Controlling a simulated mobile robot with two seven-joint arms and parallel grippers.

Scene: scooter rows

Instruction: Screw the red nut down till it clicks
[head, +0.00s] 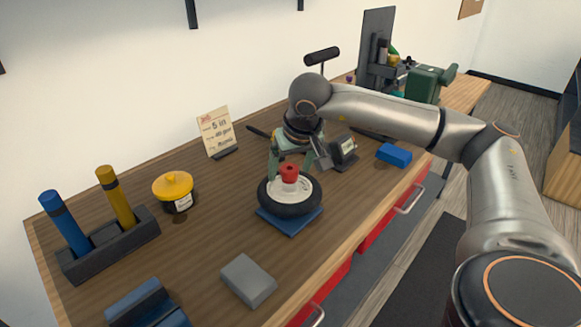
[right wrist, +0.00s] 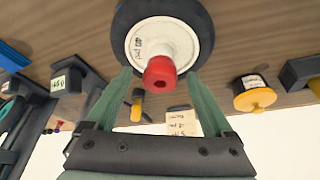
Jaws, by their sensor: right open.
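The red nut (head: 289,171) sits on top of the white hub of a black-tyred wheel (head: 289,196). The wheel lies flat on a blue block (head: 291,221) on the workbench. My right gripper (head: 291,176) is open above the wheel, pointing down at the nut. In the right wrist view the red nut (right wrist: 160,73) lies between and just beyond the two green fingers (right wrist: 158,78), with a gap on each side. The hub (right wrist: 158,42) bears handwriting that I cannot read fully. Any thread under the nut is hidden. My left gripper is not in view.
A yellow-lidded jar (head: 173,189) and a dark rack (head: 108,246) with blue and yellow handles stand left. A grey block (head: 248,280) lies in front. A note card (head: 216,131) stands behind. A blue block (head: 394,154) lies right, under my right arm.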

